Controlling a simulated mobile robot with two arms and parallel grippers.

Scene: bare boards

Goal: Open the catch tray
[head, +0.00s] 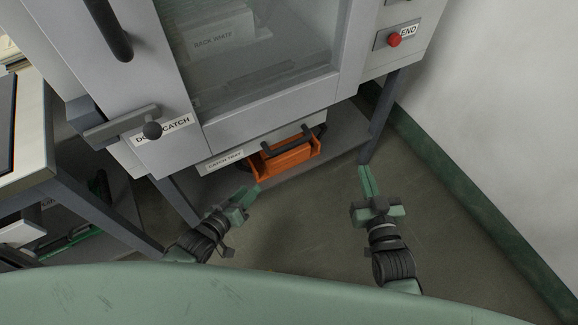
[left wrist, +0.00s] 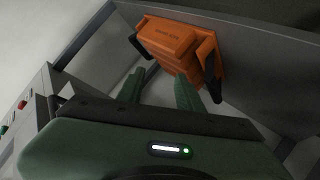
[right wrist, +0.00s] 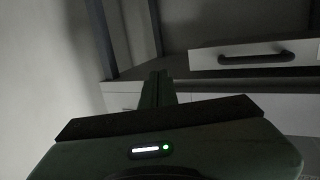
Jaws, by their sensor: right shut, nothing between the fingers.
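The catch tray (head: 215,164) is a pale grey drawer front with a label, low under the glass-fronted cabinet. Its dark bar handle (head: 290,141) is at the right of the label. It looks pushed in. The right wrist view shows a pale drawer front (right wrist: 205,58) with a black bar handle (right wrist: 256,58). My left gripper (head: 254,192) is open and empty, below and in front of the tray; its fingers (left wrist: 158,92) stand apart in the left wrist view. My right gripper (head: 366,178) is shut and empty, right of the tray near the cabinet leg.
An orange bin (head: 285,160) sits under the tray on the lower shelf; it also shows in the left wrist view (left wrist: 180,45). The door catch (head: 152,130) and red END button (head: 394,40) are on the cabinet. A side bench stands left, a wall right. Floor between is clear.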

